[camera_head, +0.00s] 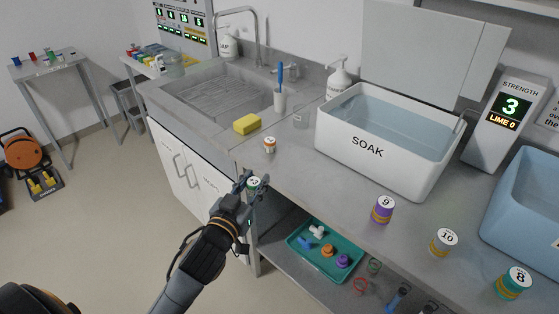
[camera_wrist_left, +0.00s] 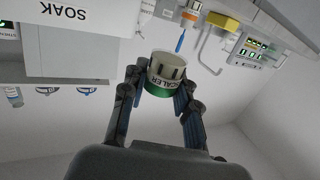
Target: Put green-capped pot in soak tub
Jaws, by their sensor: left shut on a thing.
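My left gripper (camera_head: 250,186) is shut on a small pot with a white numbered top and green showing on it (camera_head: 254,183). It holds the pot at the front edge of the counter, in front of the sink cabinet. In the left wrist view, the pot (camera_wrist_left: 166,75) sits between the fingers of the gripper (camera_wrist_left: 160,85), with a green band and a partly readable label. The soak tub (camera_head: 345,146) is a white open bin marked SOAK, holding clear bluish liquid, right of and behind the gripper. Its lid (camera_head: 435,55) stands raised. My right gripper is not in view.
Pots with purple (camera_head: 383,209), white-yellow (camera_head: 443,242) and teal (camera_head: 513,282) colouring stand along the counter front. A small orange-banded pot (camera_head: 270,145) and yellow sponge (camera_head: 247,123) are near the sink. A blue bin (camera_head: 525,200) is at right. A teal tray (camera_head: 300,251) lies on the lower shelf.

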